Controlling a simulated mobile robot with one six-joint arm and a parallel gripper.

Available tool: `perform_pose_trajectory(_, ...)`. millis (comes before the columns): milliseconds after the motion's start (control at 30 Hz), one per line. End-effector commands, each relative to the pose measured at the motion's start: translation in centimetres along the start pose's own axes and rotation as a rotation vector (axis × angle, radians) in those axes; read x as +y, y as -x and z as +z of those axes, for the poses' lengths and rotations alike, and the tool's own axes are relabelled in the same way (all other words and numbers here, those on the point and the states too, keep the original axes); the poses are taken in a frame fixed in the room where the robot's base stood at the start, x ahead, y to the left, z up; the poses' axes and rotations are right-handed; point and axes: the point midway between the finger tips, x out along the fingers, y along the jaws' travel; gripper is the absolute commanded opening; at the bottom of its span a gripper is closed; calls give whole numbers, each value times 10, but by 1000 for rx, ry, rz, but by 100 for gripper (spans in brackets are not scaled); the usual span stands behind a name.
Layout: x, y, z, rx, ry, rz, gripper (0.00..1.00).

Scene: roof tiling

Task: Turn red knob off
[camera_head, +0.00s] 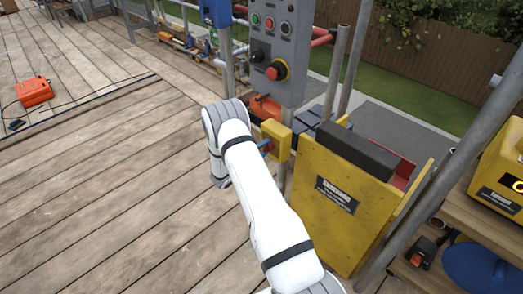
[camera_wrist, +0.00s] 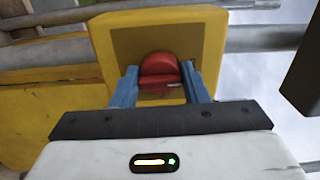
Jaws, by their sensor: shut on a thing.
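The red knob (camera_wrist: 160,72) sits on the face of a yellow box (camera_wrist: 115,35) in the wrist view. My gripper (camera_wrist: 158,82) has its two blue fingers on either side of the knob, shut on it. In the head view the yellow box (camera_head: 277,142) is mounted on a post below the grey control panel, and my gripper (camera_head: 265,147) reaches it from the left. The knob is hidden there.
A grey control panel (camera_head: 283,45) with buttons and a red-and-yellow stop knob (camera_head: 275,71) hangs above. A yellow bin (camera_head: 335,200) stands close on the right, with a metal pole (camera_head: 440,190) beyond it. The wooden deck (camera_head: 110,190) at left is mostly clear, with an orange case (camera_head: 34,91).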

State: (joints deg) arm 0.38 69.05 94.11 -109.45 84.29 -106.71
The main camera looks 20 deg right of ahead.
Motion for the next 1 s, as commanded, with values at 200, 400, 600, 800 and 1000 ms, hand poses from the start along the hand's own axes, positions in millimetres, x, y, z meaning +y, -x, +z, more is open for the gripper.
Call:
perform_pose_trajectory(200, 0, -1, -1, 3, 0, 0, 55)
perform_pose_trajectory(400, 0, 0, 0, 1, 0, 0, 62)
perform_pose_trajectory(600, 1, 6, 0, -1, 0, 1, 62)
perform_pose_trajectory(800, 1, 38, 0, -4, 2, 1, 62)
perform_pose_trajectory(1000, 0, 68, -1, -2, 0, 0, 62)
